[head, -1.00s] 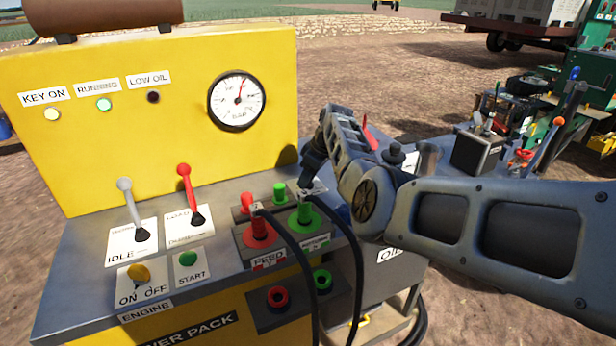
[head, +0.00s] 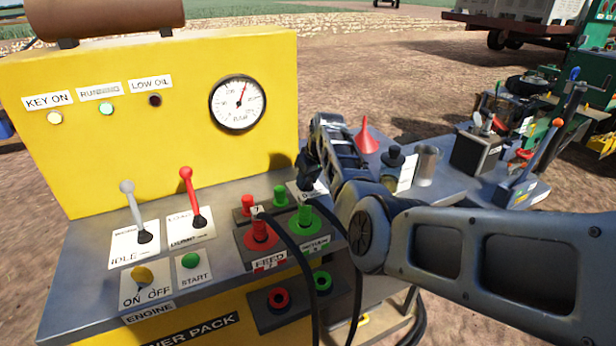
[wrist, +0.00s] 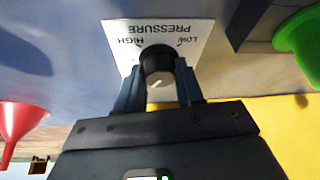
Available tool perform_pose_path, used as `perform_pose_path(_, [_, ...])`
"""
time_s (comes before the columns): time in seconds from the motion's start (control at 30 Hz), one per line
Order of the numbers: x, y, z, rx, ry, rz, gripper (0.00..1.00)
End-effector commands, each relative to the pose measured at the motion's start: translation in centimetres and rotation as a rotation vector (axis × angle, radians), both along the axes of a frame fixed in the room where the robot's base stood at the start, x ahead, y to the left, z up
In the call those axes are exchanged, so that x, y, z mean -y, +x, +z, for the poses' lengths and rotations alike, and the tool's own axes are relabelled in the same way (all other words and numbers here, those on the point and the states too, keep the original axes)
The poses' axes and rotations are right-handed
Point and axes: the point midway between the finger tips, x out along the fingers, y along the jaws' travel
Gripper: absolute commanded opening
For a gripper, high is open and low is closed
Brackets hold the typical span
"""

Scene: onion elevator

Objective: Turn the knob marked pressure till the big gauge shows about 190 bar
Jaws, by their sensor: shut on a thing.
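The pressure knob (wrist: 157,62) is black and round, on a white plate (wrist: 172,30) reading PRESSURE, HIGH and LOW, upside down in the wrist view. My gripper (wrist: 161,76) is shut on the knob, one finger on each side. A small pale mark shows on the knob's side nearest the gripper. In the head view my gripper (head: 309,180) hides the knob at the panel's right end. The big gauge (head: 238,104) is white with a black rim on the yellow panel. Its red needle points up and slightly right; the numbers are too small to read surely.
Red and green hose couplings (head: 262,233) with black hoses stand just left of and below my gripper. Red lever (head: 190,197) and grey lever (head: 135,212) stand further left. A red funnel (head: 367,138) and a metal cup (head: 427,165) stand on the right.

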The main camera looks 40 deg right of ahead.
Motion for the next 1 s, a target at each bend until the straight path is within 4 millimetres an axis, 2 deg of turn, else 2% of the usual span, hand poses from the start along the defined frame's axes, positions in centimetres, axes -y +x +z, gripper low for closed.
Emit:
perform_pose_path(0.6, [-0.40, 0.14, -0.24, -0.002, -0.001, -0.563, 0.07])
perform_pose_path(1.0, [-0.44, 0.20, -0.15, -0.002, 0.001, -0.785, 0.07])
